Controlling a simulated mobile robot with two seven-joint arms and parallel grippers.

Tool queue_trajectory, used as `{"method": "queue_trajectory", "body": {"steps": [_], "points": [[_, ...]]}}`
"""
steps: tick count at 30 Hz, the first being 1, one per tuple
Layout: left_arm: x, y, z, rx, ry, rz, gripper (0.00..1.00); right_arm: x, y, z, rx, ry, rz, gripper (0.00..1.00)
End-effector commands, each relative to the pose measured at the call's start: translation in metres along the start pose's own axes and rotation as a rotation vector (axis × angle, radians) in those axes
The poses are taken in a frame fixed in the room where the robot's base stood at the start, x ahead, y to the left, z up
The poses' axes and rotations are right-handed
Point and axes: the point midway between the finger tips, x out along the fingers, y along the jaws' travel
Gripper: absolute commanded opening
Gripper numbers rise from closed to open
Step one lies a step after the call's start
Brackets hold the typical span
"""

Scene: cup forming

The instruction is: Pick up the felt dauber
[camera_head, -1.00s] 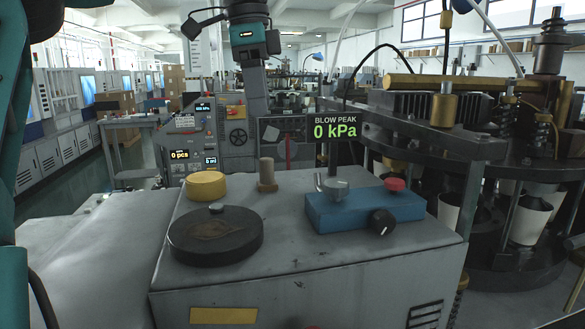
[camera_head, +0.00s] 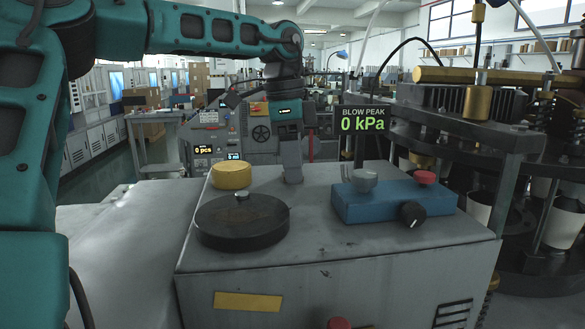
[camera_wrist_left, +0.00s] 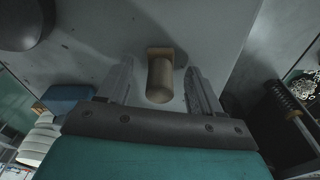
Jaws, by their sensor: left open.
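The felt dauber (camera_wrist_left: 160,80) is a tan cylinder with a wider, squarish tan end. In the left wrist view it stands between the two fingers of my left gripper (camera_wrist_left: 158,72), with a visible gap on each side. My left gripper is open. In the head view my left gripper (camera_head: 293,178) points down at the back of the grey machine top (camera_head: 330,243), and it hides the dauber. My right gripper is not in view.
A yellow round tin (camera_head: 231,177) stands left of the gripper. A black disc with a knob (camera_head: 242,222) lies in front. A blue block with knobs (camera_head: 385,205) is to the right.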

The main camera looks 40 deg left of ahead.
Motion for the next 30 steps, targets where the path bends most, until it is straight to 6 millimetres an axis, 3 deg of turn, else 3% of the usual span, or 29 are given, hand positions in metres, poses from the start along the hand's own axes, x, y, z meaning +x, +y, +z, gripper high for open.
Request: {"method": "queue_trajectory", "body": {"steps": [8, 27, 30], "points": [[0.0029, 0.0000, -0.0004, 0.000, 0.001, -0.002, 0.64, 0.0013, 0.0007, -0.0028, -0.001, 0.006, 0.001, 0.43], [0.0027, 0.0000, -0.0003, 0.000, 0.000, -0.001, 0.03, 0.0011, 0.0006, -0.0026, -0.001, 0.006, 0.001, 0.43], [0.0026, 0.0000, -0.0003, 0.000, 0.000, -0.001, 0.02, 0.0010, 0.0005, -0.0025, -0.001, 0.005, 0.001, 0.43]]}}
